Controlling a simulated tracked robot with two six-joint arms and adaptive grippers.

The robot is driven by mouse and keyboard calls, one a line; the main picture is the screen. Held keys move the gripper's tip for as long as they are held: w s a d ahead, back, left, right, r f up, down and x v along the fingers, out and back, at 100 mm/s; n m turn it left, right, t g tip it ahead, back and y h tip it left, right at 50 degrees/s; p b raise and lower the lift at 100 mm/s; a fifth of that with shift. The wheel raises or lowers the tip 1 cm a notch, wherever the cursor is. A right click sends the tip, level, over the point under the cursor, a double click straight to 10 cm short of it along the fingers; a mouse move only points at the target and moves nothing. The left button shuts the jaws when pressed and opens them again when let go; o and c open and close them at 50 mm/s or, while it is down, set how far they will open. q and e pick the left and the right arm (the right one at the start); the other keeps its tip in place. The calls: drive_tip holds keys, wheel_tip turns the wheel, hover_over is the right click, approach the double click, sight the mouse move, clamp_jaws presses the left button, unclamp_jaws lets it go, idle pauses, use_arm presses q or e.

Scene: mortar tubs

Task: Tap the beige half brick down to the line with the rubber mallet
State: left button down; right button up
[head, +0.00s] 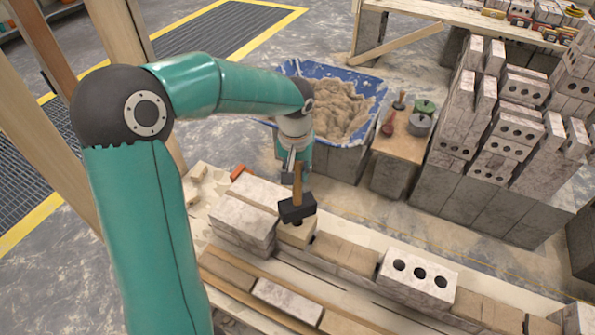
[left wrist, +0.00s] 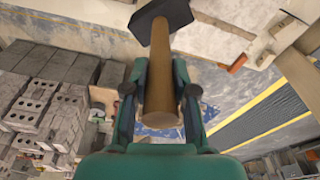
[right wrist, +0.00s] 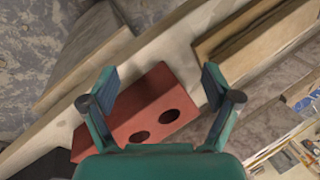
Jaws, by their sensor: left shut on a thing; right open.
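The rubber mallet has a black head (head: 297,207) and a wooden handle. My left gripper (head: 295,172) is shut on the handle, which also shows between the fingers in the left wrist view (left wrist: 159,85). The mallet hangs head down over the beige half brick (head: 297,233), which sits in the course between a pale block and other beige bricks. The head hides part of the brick, and I cannot tell whether they touch. The line is not clear to see. My right gripper (right wrist: 160,78) is open, with a red brick with holes (right wrist: 150,108) beyond its fingers.
A pale block (head: 243,222) stands left of the half brick, and a white brick with three holes (head: 418,278) stands to the right. A blue tub of mortar (head: 372,86) is behind. Stacked grey bricks (head: 495,130) fill the right side.

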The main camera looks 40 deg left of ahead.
sight(297, 186)
use_arm(q)
wheel_tip(297, 186, down, 6)
drive_tip(key=b, duration=0.5)
drive_tip(key=shift+r, duration=0.15)
use_arm(e)
wheel_tip(297, 186, down, 5)
drive_tip(key=shift+f, duration=0.1)
use_arm(q)
wheel_tip(297, 186, up, 5)
drive_tip(key=p, duration=0.4)
drive_tip(key=shift+r, duration=0.15)
use_arm(e)
wheel_tip(297, 186, up, 4)
drive_tip(key=shift+r, duration=0.2)
use_arm(q)
drive_tip(key=shift+r, duration=0.2)
drive_tip(key=shift+f, duration=0.1)
wheel_tip(297, 186, up, 5)
drive_tip(key=p, duration=0.4)
use_arm(e)
wheel_tip(297, 186, up, 4)
drive_tip(key=shift+f, duration=0.3)
